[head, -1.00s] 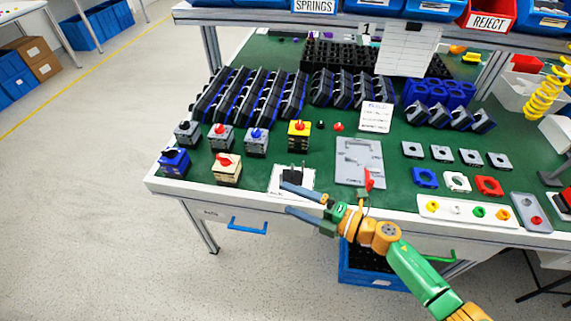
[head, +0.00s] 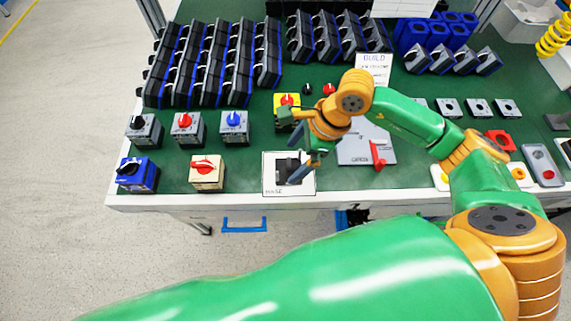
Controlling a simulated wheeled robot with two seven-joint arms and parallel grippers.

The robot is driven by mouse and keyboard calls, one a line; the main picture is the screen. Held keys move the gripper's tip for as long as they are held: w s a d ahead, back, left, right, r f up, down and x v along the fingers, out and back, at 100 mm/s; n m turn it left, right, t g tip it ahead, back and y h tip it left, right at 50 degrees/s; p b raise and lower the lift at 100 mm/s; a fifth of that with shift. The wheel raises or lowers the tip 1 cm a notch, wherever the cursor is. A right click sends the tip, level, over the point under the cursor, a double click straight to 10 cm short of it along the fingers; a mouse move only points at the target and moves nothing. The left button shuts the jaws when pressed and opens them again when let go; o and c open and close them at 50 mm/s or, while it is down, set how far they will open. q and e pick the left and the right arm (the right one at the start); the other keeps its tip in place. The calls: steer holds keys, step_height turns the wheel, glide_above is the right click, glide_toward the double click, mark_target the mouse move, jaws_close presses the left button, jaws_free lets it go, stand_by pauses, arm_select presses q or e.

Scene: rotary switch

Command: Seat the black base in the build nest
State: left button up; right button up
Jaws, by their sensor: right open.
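The black base (head: 281,171) sits on a white card (head: 270,187) near the table's front edge. My right gripper (head: 303,170) is open and points down at the right side of the base, partly covering it. I cannot tell whether its fingers touch the base or are around it. The build nest (head: 352,154) is a grey plate to the right, with a red lever (head: 378,155) at its front right corner. My right arm hides the nest's upper part. My left gripper is not in view.
Switch boxes, including a cream one with a red knob (head: 206,172) and a blue one (head: 137,174), stand left of the card. A yellow box (head: 287,101) stands behind the gripper. Racks of black modules (head: 212,62) fill the back. Green table is clear between boxes and card.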

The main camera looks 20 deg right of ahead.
mark_target(283, 169)
steer(key=x, duration=0.2)
steer(key=p+x, duration=0.1)
steer(key=x, duration=0.2)
steer(key=shift+w+a+f, duration=0.25)
steer(key=shift+a, duration=0.2)
steer(key=c, duration=1.3)
